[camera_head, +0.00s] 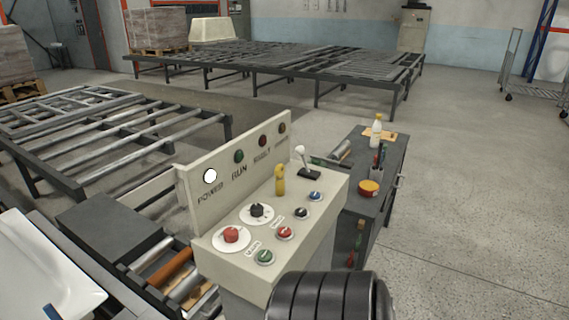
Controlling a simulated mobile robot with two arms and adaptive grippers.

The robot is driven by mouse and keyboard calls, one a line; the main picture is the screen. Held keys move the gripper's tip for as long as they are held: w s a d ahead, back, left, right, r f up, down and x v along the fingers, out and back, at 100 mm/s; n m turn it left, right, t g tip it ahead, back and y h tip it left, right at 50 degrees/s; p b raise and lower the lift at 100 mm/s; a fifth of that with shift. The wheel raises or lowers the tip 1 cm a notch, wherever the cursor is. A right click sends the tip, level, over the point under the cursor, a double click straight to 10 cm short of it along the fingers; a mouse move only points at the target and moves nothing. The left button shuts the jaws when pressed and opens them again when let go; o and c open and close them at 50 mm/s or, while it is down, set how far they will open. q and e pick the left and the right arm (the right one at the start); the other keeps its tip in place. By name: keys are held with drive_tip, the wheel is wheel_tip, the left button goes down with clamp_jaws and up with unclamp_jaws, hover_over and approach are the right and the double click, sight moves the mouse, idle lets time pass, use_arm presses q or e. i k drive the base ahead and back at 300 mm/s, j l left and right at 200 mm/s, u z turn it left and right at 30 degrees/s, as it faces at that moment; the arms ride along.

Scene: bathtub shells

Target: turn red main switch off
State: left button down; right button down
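The red main switch (231,236) is a red rotary knob on a round white plate, at the front left of the beige control panel (225,262). A black rotary knob (257,211) on a similar plate sits just behind it. The white lamp (210,176) above the POWER label is bright. The RUN lamp (239,156) is dark green, and the other lamps look dark. Neither of my grippers shows in the head view, and nothing is seen touching the red switch.
Green (264,257), red (285,232), black (302,212) and blue (315,196) buttons lie right of the switch, with a yellow control (279,180) and joystick (308,165) behind. A dark tool cabinet (385,215) stands right, a white shell (45,275) left.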

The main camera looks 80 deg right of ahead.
sight(230, 234)
drive_tip(key=z, duration=1.95)
